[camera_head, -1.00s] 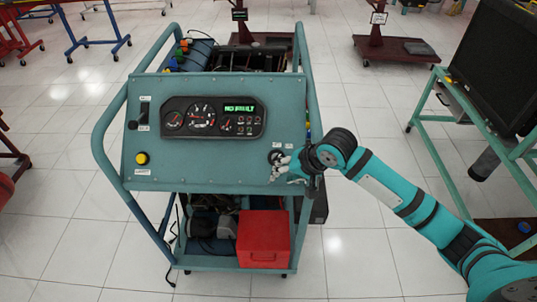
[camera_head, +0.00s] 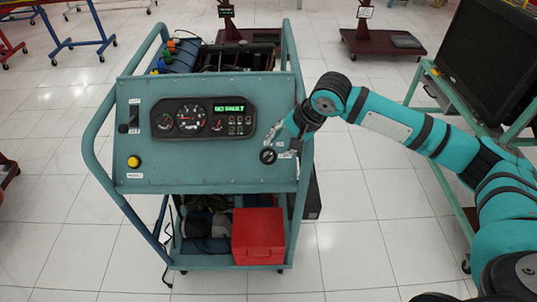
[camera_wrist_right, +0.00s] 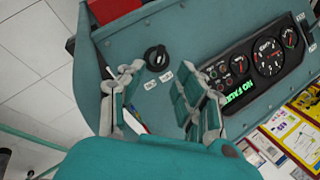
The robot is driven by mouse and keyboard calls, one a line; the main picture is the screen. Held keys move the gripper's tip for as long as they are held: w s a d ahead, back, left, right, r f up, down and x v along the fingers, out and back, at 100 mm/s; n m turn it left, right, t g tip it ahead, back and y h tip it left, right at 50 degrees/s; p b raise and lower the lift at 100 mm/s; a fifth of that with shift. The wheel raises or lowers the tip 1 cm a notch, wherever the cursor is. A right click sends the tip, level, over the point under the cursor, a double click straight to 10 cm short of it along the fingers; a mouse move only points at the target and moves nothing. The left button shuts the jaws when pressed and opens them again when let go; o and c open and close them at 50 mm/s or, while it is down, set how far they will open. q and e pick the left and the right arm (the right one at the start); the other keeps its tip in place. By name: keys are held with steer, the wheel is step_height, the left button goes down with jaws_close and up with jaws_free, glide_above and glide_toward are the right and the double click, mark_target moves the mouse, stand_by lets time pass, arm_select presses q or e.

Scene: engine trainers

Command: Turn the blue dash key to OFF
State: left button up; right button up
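The dash key is a round black switch (camera_head: 268,156) at the lower right of the blue-green dash panel (camera_head: 225,172). It also shows in the right wrist view (camera_wrist_right: 156,57), with two small white labels beside it. My right gripper (camera_head: 280,138) is just above and right of the switch in the head view. In the right wrist view its two fingers (camera_wrist_right: 162,76) are spread and empty, with the switch beyond the gap between their tips. I see no contact with the switch. The key's exact setting is too small to tell. My left gripper is out of view.
The panel carries a gauge cluster (camera_head: 203,118) with a green display, a lever (camera_head: 134,117) and a yellow button (camera_head: 134,161). Tubular side rails (camera_head: 88,142) frame the cart. A red box (camera_head: 258,236) sits on its lower shelf. A monitor stand is at right.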

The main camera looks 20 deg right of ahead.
mark_target(269, 156)
steer(key=x, duration=0.9)
steer(key=shift+f+p, duration=0.1)
steer(key=shift+p, duration=0.2)
jaws_close()
